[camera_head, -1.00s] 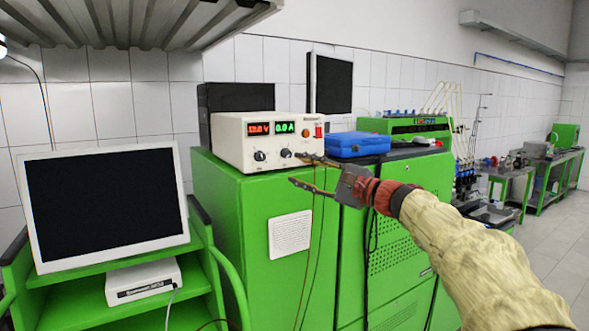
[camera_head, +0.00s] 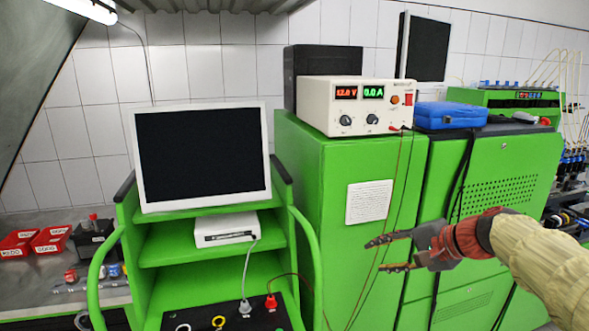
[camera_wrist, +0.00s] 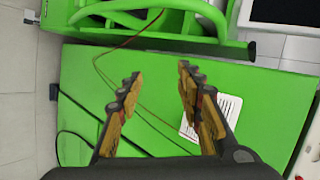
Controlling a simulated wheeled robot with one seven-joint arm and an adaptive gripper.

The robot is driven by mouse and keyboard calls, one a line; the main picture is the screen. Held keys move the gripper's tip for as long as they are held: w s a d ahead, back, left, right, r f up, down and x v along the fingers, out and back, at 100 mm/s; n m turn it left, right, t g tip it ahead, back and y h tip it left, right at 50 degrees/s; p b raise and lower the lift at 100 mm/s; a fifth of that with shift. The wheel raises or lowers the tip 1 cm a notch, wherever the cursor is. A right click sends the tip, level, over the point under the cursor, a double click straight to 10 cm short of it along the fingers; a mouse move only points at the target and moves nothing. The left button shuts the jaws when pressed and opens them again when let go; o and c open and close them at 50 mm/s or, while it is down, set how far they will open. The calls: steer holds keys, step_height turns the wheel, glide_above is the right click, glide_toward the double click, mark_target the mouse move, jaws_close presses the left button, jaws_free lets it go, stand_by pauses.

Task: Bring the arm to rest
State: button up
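My gripper (camera_head: 388,254) is at the right in the head view, held out in front of the green cabinet (camera_head: 335,240). Its fingers point left and are spread apart with nothing between them. In the wrist view my gripper (camera_wrist: 155,92) also shows both fingers apart and empty, with the cabinet's green face (camera_wrist: 265,90) and a white label sheet (camera_wrist: 222,112) behind them. Red and dark cables hang down the cabinet front behind the fingers. I cannot tell whether a finger touches them.
A power supply (camera_head: 360,107) reading 12.0 V and 0.0 A and a blue case (camera_head: 450,115) sit on the cabinets. A monitor (camera_head: 203,155) stands on a green cart with a white box (camera_head: 226,230). Red bins (camera_head: 50,240) lie on the bench at far left.

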steer(key=s+a+f+n+g+h, duration=0.1)
steer(key=s+f+n+h, duration=0.2)
steer(key=s, duration=1.1)
steer(key=s+a+f+n+g+h, duration=0.1)
steer(key=s+f+n+h, duration=0.2)
steer(key=s+f+n, duration=0.4)
steer(key=s, duration=0.8)
steer(key=shift+s+a+f+h, duration=0.15)
steer(key=shift+s+h, duration=0.1)
steer(key=shift+h, duration=0.05)
steer(key=shift+c, duration=0.9)
steer(key=shift+a+n, duration=0.15)
steer(key=shift+n, duration=0.15)
